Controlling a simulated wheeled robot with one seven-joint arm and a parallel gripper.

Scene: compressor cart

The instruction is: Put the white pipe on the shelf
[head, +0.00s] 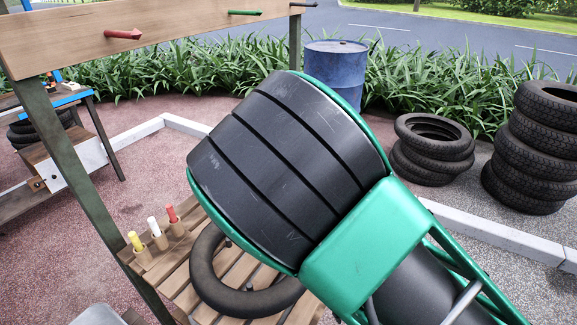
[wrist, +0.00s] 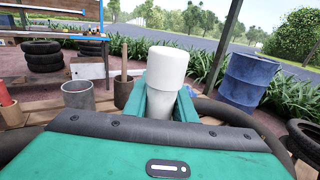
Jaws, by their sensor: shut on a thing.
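In the wrist view a white pipe (wrist: 169,65) stands about upright, its wide upper part above the green jaws of my gripper (wrist: 171,103). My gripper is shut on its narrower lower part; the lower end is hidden. In the head view my own arm covers the middle, hiding my gripper and the held pipe. A slatted wooden shelf (head: 187,290) shows at lower left. On its left edge a yellow, a white and a red peg (head: 171,213) stand in small wooden holders. I cannot tell how the white peg relates to the held pipe.
A black tyre (head: 205,275) lies on the slats. A wooden board (head: 190,30) spans the upper left on dark posts. A blue barrel (head: 335,75) and tyre stacks (head: 432,150) stand behind. A grey cup (wrist: 78,96) and a brown cup (wrist: 125,92) are left of my gripper.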

